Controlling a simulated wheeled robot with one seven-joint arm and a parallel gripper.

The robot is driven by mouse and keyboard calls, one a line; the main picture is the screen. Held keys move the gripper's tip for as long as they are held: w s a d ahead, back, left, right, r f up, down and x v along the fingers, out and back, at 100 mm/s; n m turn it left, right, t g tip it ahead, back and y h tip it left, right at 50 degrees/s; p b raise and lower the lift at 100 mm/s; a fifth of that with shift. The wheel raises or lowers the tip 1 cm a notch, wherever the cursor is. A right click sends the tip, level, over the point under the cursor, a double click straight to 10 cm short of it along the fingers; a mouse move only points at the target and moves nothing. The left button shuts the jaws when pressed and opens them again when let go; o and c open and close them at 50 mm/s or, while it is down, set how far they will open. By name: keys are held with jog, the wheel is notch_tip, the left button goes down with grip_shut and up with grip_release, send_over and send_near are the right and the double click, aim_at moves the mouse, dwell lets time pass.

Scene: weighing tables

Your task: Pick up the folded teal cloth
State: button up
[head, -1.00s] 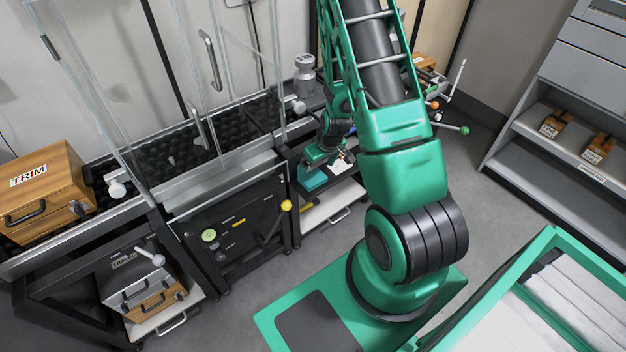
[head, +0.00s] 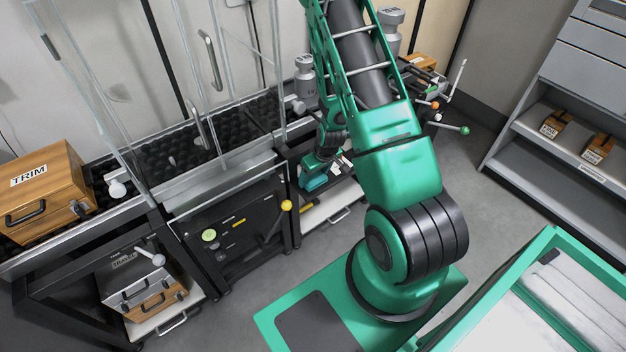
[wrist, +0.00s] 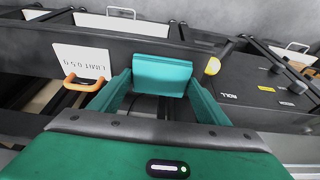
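The folded teal cloth (wrist: 162,74) is between the two fingertips of my gripper (wrist: 160,86) in the wrist view. Both green fingers meet its side edges, and the gripper looks shut on it. In the head view, my gripper (head: 317,168) is low beside the dark cart, and the cloth (head: 313,183) shows as a small teal block under it. The arm and gripper hide part of it there. I cannot tell whether the cloth still touches the surface under it.
A white card (wrist: 82,61) reading "LIMIT 0.5 g" and an orange handle (wrist: 86,80) are left of the fingers. A black panel (wrist: 262,88) with a yellow knob (wrist: 212,66) is on the right. A metal weight (head: 305,82) stands on the bench above. Open floor lies in front.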

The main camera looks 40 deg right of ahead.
aim_at(314, 178)
jog(key=c, duration=0.4)
jog(key=shift+o, duration=0.2)
jog(key=shift+r, duration=0.1)
jog(key=shift+r, duration=0.45)
notch_tip(314, 178, up, 3)
jog(key=shift+r, duration=0.1)
jog(key=s+a+r, duration=0.3)
jog(key=a+r, duration=0.3)
jog(key=a, duration=0.5)
jog(key=shift+a+r, duration=0.15)
jog(key=shift+r, duration=0.2)
jog(key=shift+o, duration=0.9)
